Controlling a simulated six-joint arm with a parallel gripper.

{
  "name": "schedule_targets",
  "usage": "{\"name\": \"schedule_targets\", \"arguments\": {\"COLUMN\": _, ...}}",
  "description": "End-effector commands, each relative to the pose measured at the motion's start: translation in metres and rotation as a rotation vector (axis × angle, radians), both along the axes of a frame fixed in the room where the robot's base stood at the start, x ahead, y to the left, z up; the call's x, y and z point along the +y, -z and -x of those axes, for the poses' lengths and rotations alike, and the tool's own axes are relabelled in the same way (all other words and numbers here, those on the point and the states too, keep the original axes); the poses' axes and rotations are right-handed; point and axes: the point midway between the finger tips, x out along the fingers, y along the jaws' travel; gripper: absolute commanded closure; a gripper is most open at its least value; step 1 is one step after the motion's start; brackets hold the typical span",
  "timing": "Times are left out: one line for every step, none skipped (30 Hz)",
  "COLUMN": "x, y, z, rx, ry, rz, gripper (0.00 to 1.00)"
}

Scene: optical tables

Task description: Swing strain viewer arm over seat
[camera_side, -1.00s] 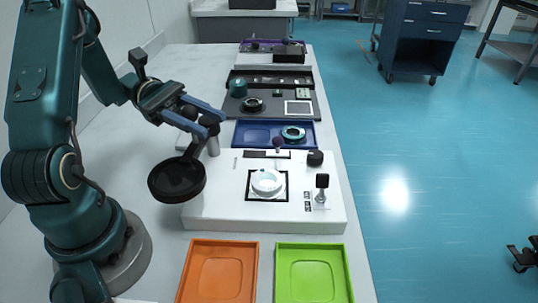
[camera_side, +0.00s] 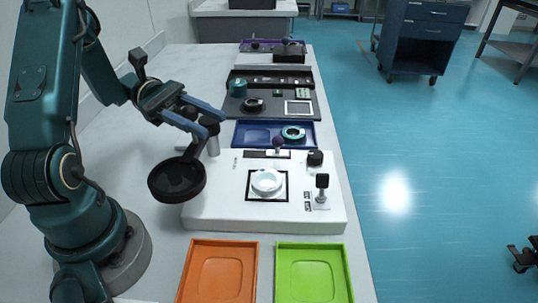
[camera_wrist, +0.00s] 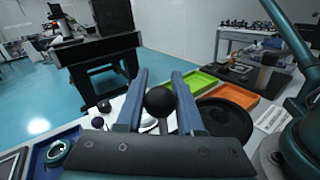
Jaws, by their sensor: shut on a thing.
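The strain viewer arm carries a round black disc (camera_side: 177,181), which hangs off the left edge of the white base (camera_side: 225,212), beside the seat. The seat is a black-outlined square (camera_side: 285,195) with a clear, pale ring (camera_side: 267,181) on it. My gripper (camera_side: 212,118) is shut on the viewer arm's dark ball knob (camera_wrist: 160,101), above and behind the disc. In the wrist view the knob sits between my two blue fingers, and the disc (camera_wrist: 226,117) is to their right. The viewer arm's pivot is partly hidden by my gripper.
An orange tray (camera_side: 217,270) and a green tray (camera_side: 312,274) lie in front of the base. A blue tray (camera_side: 256,134) holding a teal ring (camera_side: 293,132) lies behind it. A small black-topped post (camera_side: 322,184) and a black knob (camera_side: 315,158) stand on the base's right side.

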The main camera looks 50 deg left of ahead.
Motion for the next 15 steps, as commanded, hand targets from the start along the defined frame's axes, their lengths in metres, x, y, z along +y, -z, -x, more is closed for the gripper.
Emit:
{"name": "schedule_targets", "arguments": {"x": 0.000, "y": 0.000, "z": 0.000, "rx": -0.001, "ry": -0.005, "rz": -0.001, "gripper": 1.00}}
{"name": "schedule_targets", "arguments": {"x": 0.000, "y": 0.000, "z": -0.001, "rx": -0.001, "ry": -0.010, "rz": -0.001, "gripper": 1.00}}
{"name": "schedule_targets", "arguments": {"x": 0.000, "y": 0.000, "z": -0.002, "rx": -0.001, "ry": -0.023, "rz": -0.001, "gripper": 1.00}}
{"name": "schedule_targets", "arguments": {"x": -0.001, "y": 0.000, "z": -0.003, "rx": 0.000, "ry": -0.036, "rz": 0.000, "gripper": 1.00}}
{"name": "schedule_targets", "arguments": {"x": -0.002, "y": 0.000, "z": -0.004, "rx": -0.001, "ry": -0.052, "rz": 0.001, "gripper": 1.00}}
{"name": "schedule_targets", "arguments": {"x": -0.003, "y": -0.001, "z": -0.006, "rx": -0.001, "ry": -0.079, "rz": 0.002, "gripper": 1.00}}
{"name": "schedule_targets", "arguments": {"x": -0.004, "y": -0.001, "z": -0.007, "rx": -0.001, "ry": -0.101, "rz": 0.001, "gripper": 1.00}}
{"name": "schedule_targets", "arguments": {"x": -0.006, "y": -0.001, "z": -0.009, "rx": 0.000, "ry": -0.126, "rz": 0.002, "gripper": 1.00}}
{"name": "schedule_targets", "arguments": {"x": -0.007, "y": -0.001, "z": -0.012, "rx": 0.000, "ry": -0.160, "rz": 0.002, "gripper": 1.00}}
{"name": "schedule_targets", "arguments": {"x": -0.008, "y": -0.001, "z": -0.014, "rx": 0.000, "ry": -0.186, "rz": 0.003, "gripper": 1.00}}
{"name": "schedule_targets", "arguments": {"x": -0.009, "y": -0.001, "z": -0.016, "rx": -0.001, "ry": -0.210, "rz": 0.002, "gripper": 1.00}}
{"name": "schedule_targets", "arguments": {"x": -0.010, "y": -0.001, "z": -0.019, "rx": 0.001, "ry": -0.244, "rz": 0.003, "gripper": 1.00}}
{"name": "schedule_targets", "arguments": {"x": -0.011, "y": -0.001, "z": -0.021, "rx": -0.001, "ry": -0.267, "rz": 0.003, "gripper": 1.00}}
{"name": "schedule_targets", "arguments": {"x": -0.011, "y": -0.001, "z": -0.022, "rx": 0.001, "ry": -0.290, "rz": 0.003, "gripper": 1.00}}
{"name": "schedule_targets", "arguments": {"x": -0.012, "y": -0.001, "z": -0.025, "rx": 0.000, "ry": -0.317, "rz": 0.003, "gripper": 1.00}}
